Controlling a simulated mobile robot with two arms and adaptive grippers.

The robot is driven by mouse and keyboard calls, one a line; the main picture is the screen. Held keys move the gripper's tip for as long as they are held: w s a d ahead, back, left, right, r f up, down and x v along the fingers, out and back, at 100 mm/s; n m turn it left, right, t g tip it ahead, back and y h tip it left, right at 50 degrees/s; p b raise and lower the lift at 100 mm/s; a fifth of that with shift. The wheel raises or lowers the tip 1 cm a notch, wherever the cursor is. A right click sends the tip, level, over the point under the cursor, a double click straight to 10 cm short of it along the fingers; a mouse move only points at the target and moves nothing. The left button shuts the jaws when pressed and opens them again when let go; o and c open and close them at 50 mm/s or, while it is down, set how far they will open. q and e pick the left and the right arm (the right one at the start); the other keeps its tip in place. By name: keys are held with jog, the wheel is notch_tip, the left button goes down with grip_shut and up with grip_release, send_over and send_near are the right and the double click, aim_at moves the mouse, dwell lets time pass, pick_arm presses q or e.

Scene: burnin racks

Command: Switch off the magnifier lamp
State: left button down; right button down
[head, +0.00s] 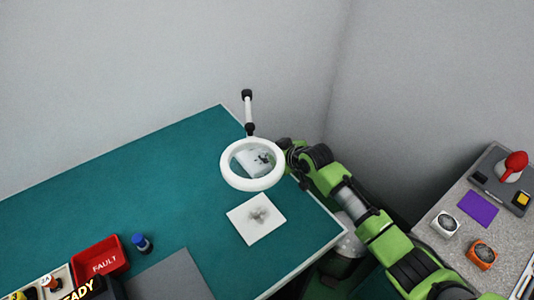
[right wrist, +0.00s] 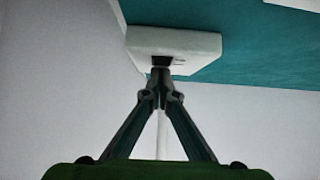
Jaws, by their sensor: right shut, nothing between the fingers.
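The magnifier lamp (head: 226,173) has a white ring head over the teal bench and a thin stand with dark joints behind it. My right gripper (head: 284,152) is at the right side of the ring; its tips are partly hidden by the ring in the head view. In the right wrist view, my right gripper (right wrist: 160,74) is shut and empty. Its tips are at a white block-like part of the lamp (right wrist: 195,44), right by a small dark slot or switch. I cannot tell whether they touch it, or whether the lamp is lit. My left gripper is not in view.
A white square plate with a grey smudge (head: 245,228) lies below the ring on the teal bench (head: 130,180). A grey side table (head: 425,235) holds several items at right.

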jog(key=shift+w+a+r, duration=0.15)
jog(key=shift+w+a, duration=0.3)
jog(key=shift+w, duration=0.15)
jog(key=shift+r, duration=0.1)
jog(key=shift+r, duration=0.4)
jog(key=r+p, duration=0.3)
jog(key=shift+w+a+r+p, duration=0.15)
jog(key=shift+w+r+p, duration=0.05)
jog(key=shift+r+p, duration=0.2)
jog(key=w+r+b+v, duration=0.1)
jog(key=b+v, duration=0.1)
jog(key=v, duration=0.7)
jog(key=shift+s+a+r, duration=0.15)
jog(key=shift+a+r, duration=0.05)
jog(key=shift+r, duration=0.1)
jog(key=shift+f, duration=0.1)
